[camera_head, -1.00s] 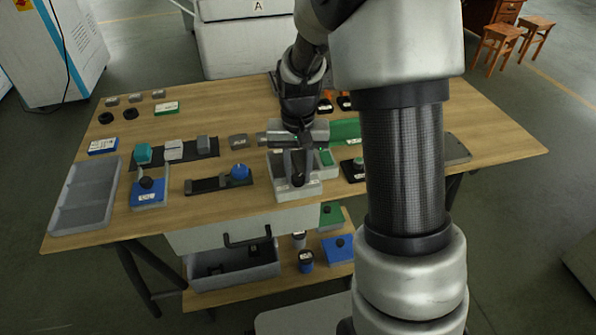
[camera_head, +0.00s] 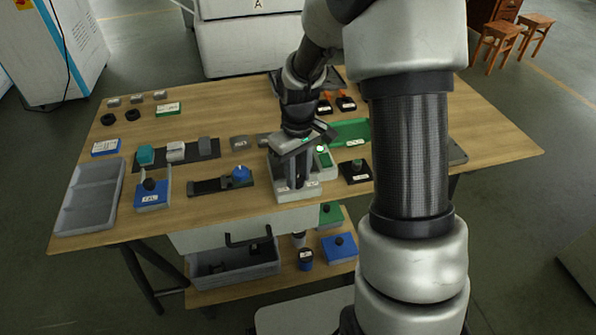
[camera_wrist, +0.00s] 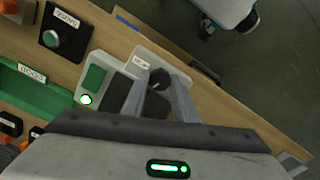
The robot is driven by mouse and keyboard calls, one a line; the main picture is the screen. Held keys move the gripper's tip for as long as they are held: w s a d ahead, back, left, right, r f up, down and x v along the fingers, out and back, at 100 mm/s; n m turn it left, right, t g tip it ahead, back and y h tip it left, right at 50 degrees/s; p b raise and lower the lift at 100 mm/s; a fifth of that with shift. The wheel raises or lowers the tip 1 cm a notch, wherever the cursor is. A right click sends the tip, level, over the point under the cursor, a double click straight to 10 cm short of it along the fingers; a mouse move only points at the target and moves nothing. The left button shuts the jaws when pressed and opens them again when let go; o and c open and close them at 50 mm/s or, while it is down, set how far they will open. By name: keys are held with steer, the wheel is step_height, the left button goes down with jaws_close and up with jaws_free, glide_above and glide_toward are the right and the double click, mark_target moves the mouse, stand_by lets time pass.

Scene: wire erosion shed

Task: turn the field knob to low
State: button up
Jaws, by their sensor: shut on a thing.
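The field knob (camera_wrist: 158,77) is a dark round knob with a pale mark. It sits on a light grey control box (camera_head: 284,195), which also shows in the wrist view (camera_wrist: 118,83). My gripper (camera_wrist: 160,88) points down over the box, with its two fingers shut on the knob, one on either side. In the head view my gripper (camera_head: 295,180) and its fingers hide the knob. The box carries a green rectangle (camera_wrist: 95,77), a lit green light (camera_wrist: 86,100) and a small label by the knob. The label is too small to read.
A black plate with a green button (camera_head: 356,165) stands right of the box. A slide with a blue knob (camera_head: 241,174) stands left. A grey compartment tray (camera_head: 88,200) lies at the table's left end. A green piece (camera_head: 350,130) lies behind. The table's front edge is close.

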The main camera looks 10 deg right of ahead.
mark_target(298, 179)
steer(key=shift+n, duration=0.7)
steer(key=o, duration=1.1)
steer(key=shift+c, duration=0.2)
step_height(298, 179, up, 18)
steer(key=p, duration=0.3)
steer(key=shift+f+p, duration=0.25)
steer(key=shift+p, duration=0.1)
